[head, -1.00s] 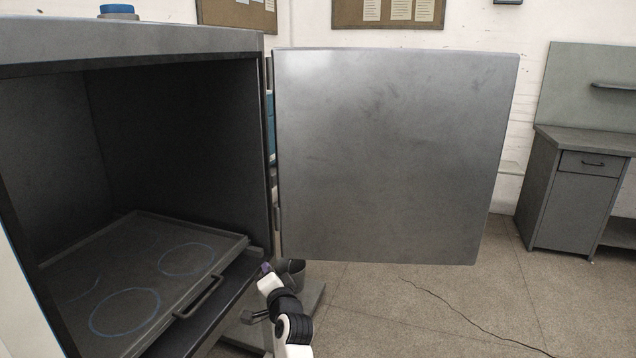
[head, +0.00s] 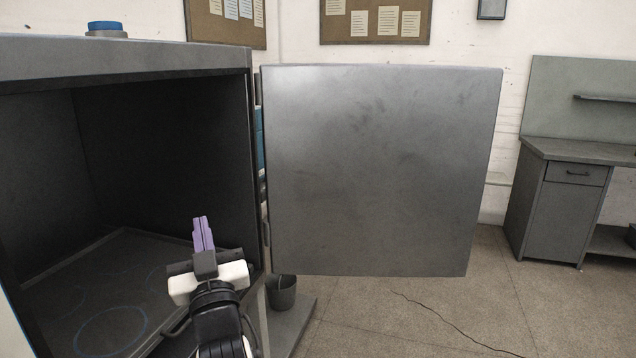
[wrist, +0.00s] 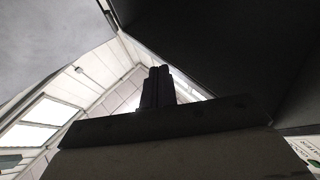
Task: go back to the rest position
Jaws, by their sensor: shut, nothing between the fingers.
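My gripper (head: 203,234) is in the lower middle-left of the head view, in front of the open cabinet. Its purple fingers point up, are shut together and hold nothing. In the wrist view the fingers (wrist: 158,86) show dark against the bright ceiling windows. My gripper and arm hide part of the tray (head: 60,285) on the cabinet floor, and its handle is mostly covered.
The grey cabinet (head: 130,48) stands open at the left. Its door (head: 380,170) is swung wide to the right of my gripper. A bucket (head: 282,293) stands below the door. A desk (head: 560,210) is at the far right, with open floor before it.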

